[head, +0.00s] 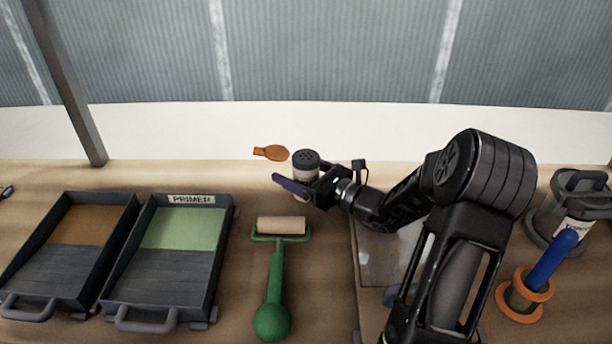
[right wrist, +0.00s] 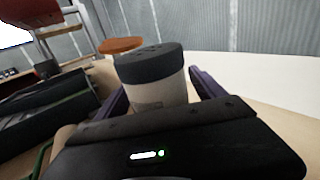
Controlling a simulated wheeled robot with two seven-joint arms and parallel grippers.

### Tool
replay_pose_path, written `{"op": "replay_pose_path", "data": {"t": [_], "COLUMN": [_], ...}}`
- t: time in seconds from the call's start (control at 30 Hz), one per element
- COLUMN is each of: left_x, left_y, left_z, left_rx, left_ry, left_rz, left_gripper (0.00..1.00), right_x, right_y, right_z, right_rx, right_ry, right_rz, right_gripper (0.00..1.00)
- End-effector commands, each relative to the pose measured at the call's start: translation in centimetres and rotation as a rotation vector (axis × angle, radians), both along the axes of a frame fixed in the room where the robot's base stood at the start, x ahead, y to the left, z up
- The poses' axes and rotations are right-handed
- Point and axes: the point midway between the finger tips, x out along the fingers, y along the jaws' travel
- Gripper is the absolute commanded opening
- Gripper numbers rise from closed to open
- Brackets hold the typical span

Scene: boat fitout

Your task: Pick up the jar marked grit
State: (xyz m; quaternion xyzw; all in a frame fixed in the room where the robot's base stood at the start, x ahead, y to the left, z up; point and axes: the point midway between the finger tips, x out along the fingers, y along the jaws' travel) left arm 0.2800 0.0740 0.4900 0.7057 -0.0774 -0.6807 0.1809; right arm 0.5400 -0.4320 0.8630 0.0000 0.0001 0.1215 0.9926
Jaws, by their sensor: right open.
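A small jar (head: 305,168) with a dark perforated lid and a pale body stands upright near the back of the bench. In the right wrist view the jar (right wrist: 153,82) sits between the two purple fingers; no marking on it can be read. My right gripper (head: 305,190) is open, with its fingers on either side of the jar. Whether the fingers touch it cannot be told. The lower part of the jar is partly hidden by the gripper. My left gripper is not in view.
An orange paddle-shaped piece (head: 272,152) lies just behind the jar. A green-handled roller (head: 275,270) lies in front. Two paint trays, one labelled PRIMER (head: 170,275), stand at left. A blue-handled tool with an orange-rimmed base (head: 545,272) and a grey container (head: 572,205) stand at right.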

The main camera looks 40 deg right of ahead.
Motion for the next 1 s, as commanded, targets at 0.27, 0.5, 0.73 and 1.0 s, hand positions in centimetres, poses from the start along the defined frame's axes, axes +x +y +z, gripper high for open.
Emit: {"op": "replay_pose_path", "data": {"t": [0.27,0.5,0.73,1.0], "left_x": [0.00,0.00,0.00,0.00], "left_y": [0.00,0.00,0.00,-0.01], "left_z": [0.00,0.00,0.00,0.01], "left_rx": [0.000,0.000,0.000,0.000], "left_ry": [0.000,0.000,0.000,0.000], "left_rz": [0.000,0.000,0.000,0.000], "left_gripper": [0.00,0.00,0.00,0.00], "right_x": [-0.02,-0.02,-0.02,0.01], "right_y": [0.00,0.00,0.00,0.00], "right_z": [0.01,0.01,0.01,0.13], "right_rx": [0.000,0.000,0.000,0.000], "right_ry": [0.000,0.000,0.000,-0.003], "right_rz": [0.000,0.000,0.000,0.000], "right_gripper": [0.68,0.49,0.30,0.13]}}
